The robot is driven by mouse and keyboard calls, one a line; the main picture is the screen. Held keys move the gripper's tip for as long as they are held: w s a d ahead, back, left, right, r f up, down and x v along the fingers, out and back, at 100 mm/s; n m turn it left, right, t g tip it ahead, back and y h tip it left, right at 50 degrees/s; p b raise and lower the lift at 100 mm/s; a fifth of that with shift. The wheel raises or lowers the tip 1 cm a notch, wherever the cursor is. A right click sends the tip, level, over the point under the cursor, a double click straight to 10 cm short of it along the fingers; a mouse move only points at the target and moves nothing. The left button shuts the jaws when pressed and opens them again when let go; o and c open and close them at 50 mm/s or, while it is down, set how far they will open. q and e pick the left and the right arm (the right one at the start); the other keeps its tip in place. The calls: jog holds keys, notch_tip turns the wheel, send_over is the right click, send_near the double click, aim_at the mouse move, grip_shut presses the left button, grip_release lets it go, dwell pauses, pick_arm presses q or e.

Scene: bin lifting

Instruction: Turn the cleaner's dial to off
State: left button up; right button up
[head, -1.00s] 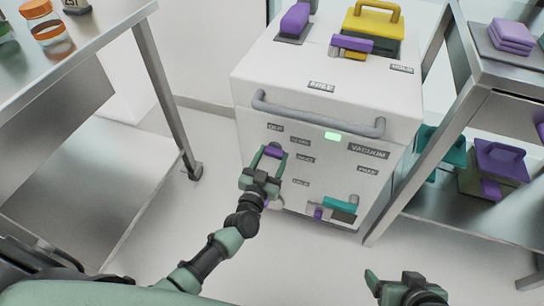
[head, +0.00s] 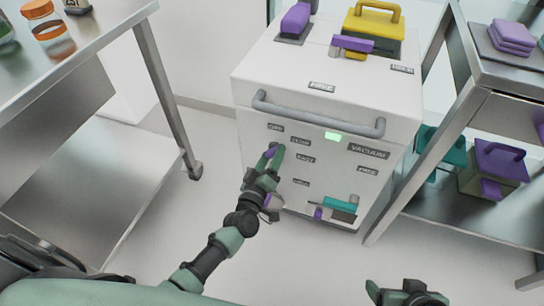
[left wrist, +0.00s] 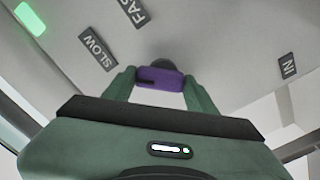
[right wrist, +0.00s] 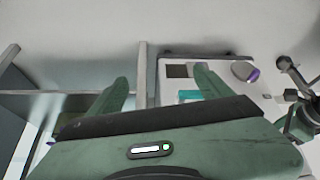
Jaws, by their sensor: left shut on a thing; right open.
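The cleaner is a white box (head: 335,172) with a grey bar handle and labels including OFF and VACUUM on its front. Its purple dial (head: 268,153) is at the left of the front panel, below the OFF label (head: 275,127), partly hidden by my gripper. My left gripper (head: 272,158) is shut on the dial and is seen nearly edge-on. In the left wrist view the dial's purple bar (left wrist: 162,86) lies between both fingers, with a dark round base behind it. My right gripper (right wrist: 162,88) is open and empty, low at the right in the head view (head: 392,284).
A green light (head: 333,136) glows on the front. A teal lever (head: 340,204) sits low on the panel. A metal table (head: 165,90) stands left and a shelf rack (head: 420,150) right. The floor before the cleaner is clear.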

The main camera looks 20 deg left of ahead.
pick_arm(q)
jog(key=shift+f+n, duration=0.1)
jog(key=shift+n, duration=0.8)
jog(key=n+b, duration=0.1)
jog(key=n, duration=0.4)
jog(key=shift+a, duration=0.1)
jog(key=shift+n+b, duration=0.4)
jog(key=shift+n, duration=0.5)
pick_arm(e)
jog(key=w+a+r+t+y, duration=0.1)
jog(key=w+a+r+t, duration=0.2)
jog(key=w+r+t, duration=0.2)
jog(key=shift+w, duration=1.65)
pick_arm(q)
jog(key=o, duration=1.4)
jog(key=shift+c, duration=0.2)
jog(key=shift+s, duration=0.1)
